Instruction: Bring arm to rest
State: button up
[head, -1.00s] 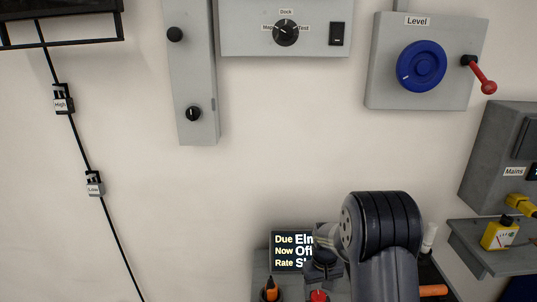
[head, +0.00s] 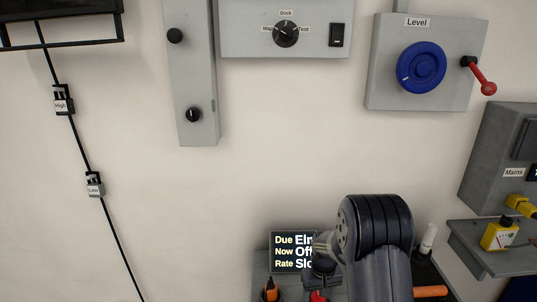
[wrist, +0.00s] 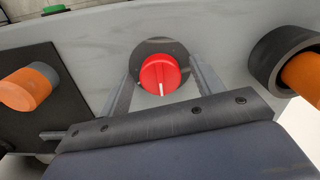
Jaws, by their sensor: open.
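My arm (head: 375,235) rises at the lower middle of the head view, bent over a grey console. My gripper (wrist: 165,62) shows in the wrist view with its two fingers apart. A red knob (wrist: 160,75) with a white mark sits on the console between and beyond the fingers. I cannot tell whether the fingers touch it. Nothing is seen held. In the head view the fingers are hidden or too small to make out, and the red knob (head: 318,296) shows only partly at the bottom edge.
A screen (head: 288,252) stands behind the console, partly covered by my arm. Orange-tipped pegs (wrist: 25,90) flank the knob. A shelf with a yellow meter (head: 499,236) and a Mains box (head: 497,150) are at right. A Level panel with a blue wheel (head: 421,67) hangs above. The middle wall is clear.

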jog(key=m+p, duration=0.2)
jog(key=m, duration=0.1)
jog(key=r+m+p, duration=0.1)
jog(key=m+p, duration=0.1)
jog(key=m, duration=0.1)
jog(key=shift+p, duration=0.35)
jog(key=m+p, duration=0.6)
jog(key=shift+p, duration=0.35)
jog(key=shift+w+r+b, duration=0.2)
jog(key=shift+r+b, duration=0.1)
jog(key=shift+b, duration=0.25)
notch_tip(320, 180, up, 9)
jog(key=b, duration=0.2)
jog(key=shift+r, duration=0.2)
jog(key=shift+s+r, duration=0.1)
jog(key=shift+s, duration=0.1)
